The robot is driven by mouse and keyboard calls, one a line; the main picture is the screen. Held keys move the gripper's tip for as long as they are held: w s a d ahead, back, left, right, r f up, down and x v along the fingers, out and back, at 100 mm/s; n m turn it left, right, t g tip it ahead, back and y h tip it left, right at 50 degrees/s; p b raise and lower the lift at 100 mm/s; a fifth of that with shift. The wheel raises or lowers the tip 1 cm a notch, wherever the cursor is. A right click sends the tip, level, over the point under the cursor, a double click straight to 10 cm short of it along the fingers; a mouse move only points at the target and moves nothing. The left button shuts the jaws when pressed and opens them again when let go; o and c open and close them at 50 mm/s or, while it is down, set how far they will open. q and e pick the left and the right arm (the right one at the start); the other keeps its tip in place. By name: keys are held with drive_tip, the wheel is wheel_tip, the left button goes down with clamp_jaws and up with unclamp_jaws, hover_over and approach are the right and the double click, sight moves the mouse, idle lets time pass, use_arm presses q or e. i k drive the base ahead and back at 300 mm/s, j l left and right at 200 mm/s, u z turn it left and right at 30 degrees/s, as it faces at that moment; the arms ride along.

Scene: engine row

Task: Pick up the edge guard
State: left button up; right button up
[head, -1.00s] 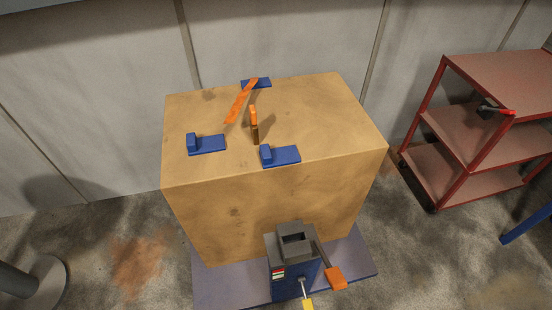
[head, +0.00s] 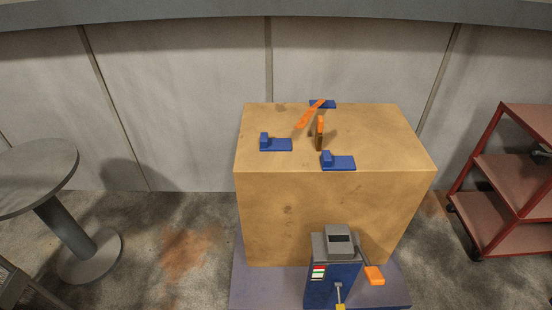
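A large tan block (head: 335,215) stands on a low purple-grey base. On its top is a slanted orange strip (head: 307,117), with its upper end by a blue piece (head: 325,104) at the back edge. An upright piece (head: 320,131), orange above and dark below, stands near the middle. Two blue stepped pieces lie toward the front: a left one (head: 277,144) and a right one (head: 340,163) at the front edge. I cannot tell which of these is the edge guard. Neither of my grippers is in view.
A blue and grey unit (head: 333,277) with an orange-ended lever (head: 375,275) stands in front of the block. A round grey table (head: 35,175) is at the left. A red shelf cart (head: 515,185) is at the right. Floor between table and block is clear.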

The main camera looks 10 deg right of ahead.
sight(338, 160)
drive_tip(key=l+u, duration=0.95)
drive_tip(key=k+l+u, duration=0.15)
drive_tip(key=l+u, duration=0.3)
